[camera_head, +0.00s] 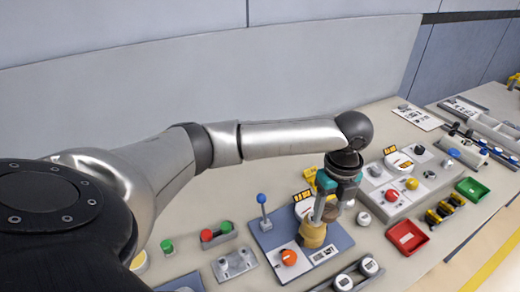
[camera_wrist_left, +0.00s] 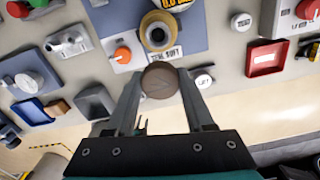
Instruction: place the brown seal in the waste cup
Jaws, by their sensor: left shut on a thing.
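My left gripper (camera_wrist_left: 160,88) is shut on the brown seal (camera_wrist_left: 160,81), a round dark brown disc held between the two fingertips in the left wrist view. In the head view the same gripper (camera_head: 322,214) points down over a blue-grey panel, and the seal cannot be made out there. A tan round fitting (camera_wrist_left: 158,30) with a dark opening stands just beyond the seal, beside a label; it also shows under the fingers in the head view (camera_head: 312,236). I cannot tell which container is the waste cup. My right gripper is not in view.
An orange knob (camera_head: 288,257) and a blue-topped lever (camera_head: 262,199) are close to the gripper. A red tray (camera_head: 407,237) and a green tray (camera_head: 472,188) lie to the right. A grey open box (camera_wrist_left: 95,102) shows in the left wrist view. The bench is crowded.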

